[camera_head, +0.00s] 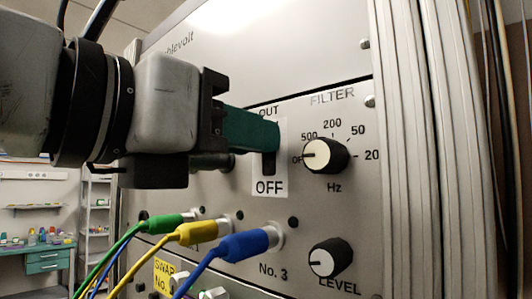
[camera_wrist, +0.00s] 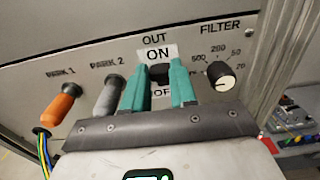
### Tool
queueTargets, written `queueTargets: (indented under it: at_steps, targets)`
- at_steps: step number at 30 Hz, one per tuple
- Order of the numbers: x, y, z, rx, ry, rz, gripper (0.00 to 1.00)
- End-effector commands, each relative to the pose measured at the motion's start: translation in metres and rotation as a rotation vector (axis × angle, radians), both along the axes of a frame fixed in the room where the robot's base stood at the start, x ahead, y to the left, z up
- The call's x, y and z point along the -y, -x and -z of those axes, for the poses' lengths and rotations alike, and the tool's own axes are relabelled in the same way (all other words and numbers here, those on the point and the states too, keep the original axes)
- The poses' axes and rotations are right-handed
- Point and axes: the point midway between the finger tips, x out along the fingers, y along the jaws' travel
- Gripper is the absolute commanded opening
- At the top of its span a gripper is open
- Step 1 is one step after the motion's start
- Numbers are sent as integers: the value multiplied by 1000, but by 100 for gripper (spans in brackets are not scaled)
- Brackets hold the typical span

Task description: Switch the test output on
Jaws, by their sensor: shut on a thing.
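The test output switch is a small black toggle (camera_wrist: 160,76) under the OUT label, between the ON label (camera_wrist: 159,53) and the OFF label (camera_wrist: 162,92). My gripper (camera_wrist: 161,68) has teal fingers, one on each side of the toggle, and is shut on it. In the head view my gripper (camera_head: 270,138) reaches in from the left and its near finger covers the ON label. The dark lower part of the switch (camera_head: 268,164) shows below that finger, above the OFF label (camera_head: 269,188). I cannot tell for sure which way the toggle is tipped.
The FILTER knob (camera_head: 325,155) stands close to the right of my fingers, with the LEVEL knob (camera_head: 331,259) lower down. Green (camera_head: 165,223), yellow (camera_head: 199,232) and blue (camera_head: 249,243) plugs stick out below. Orange (camera_wrist: 61,108) and grey (camera_wrist: 108,98) plugs sit in PARK 1 and PARK 2.

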Motion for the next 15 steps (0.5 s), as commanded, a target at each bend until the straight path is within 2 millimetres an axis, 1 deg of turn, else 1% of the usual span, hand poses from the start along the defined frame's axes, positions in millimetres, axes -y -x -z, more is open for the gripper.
queueTargets:
  at_steps: [1,4,5,12,15]
  targets:
    - [-2,1,-4,8,5,-4,0]
    - [-2,2,-5,9,5,-4,0]
    - [-2,2,-5,11,4,-4,29]
    - [-1,1,-4,7,3,-2,52]
    - [-1,1,-4,7,3,-2,53]
